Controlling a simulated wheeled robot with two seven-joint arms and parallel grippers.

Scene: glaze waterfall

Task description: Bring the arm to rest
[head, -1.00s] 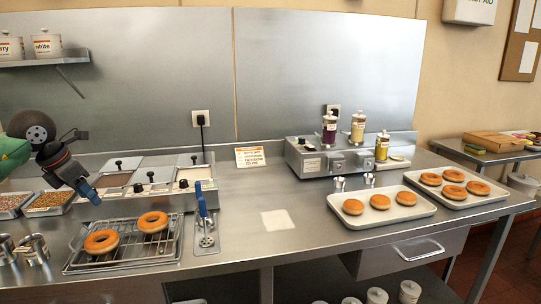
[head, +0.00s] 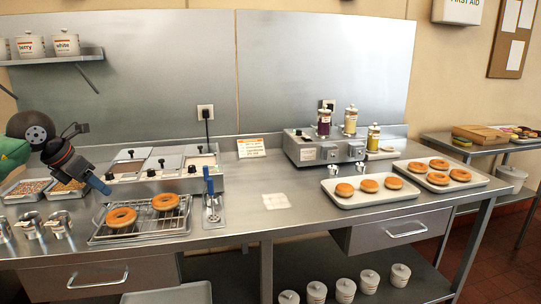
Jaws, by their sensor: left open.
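My left arm comes in at the left edge of the head view, with a green link, a dark joint and a blue-tipped gripper. My left gripper (head: 98,185) is open and empty. It hangs in the air in front of the glaze warmer (head: 150,187), above the left part of the steel counter (head: 262,222). Two ring doughnuts, one on the left (head: 121,217) and one on the right (head: 165,202), lie on the wire rack (head: 146,226) just right of and below the gripper. My right gripper is not in view.
Topping trays (head: 26,188) and small metal pitchers (head: 58,224) stand near the arm. A blue-handled tool (head: 210,188) lies right of the rack. A bottle warmer (head: 325,149) and two doughnut trays (head: 372,197) are further right. The counter's middle is mostly clear around a white square (head: 276,201).

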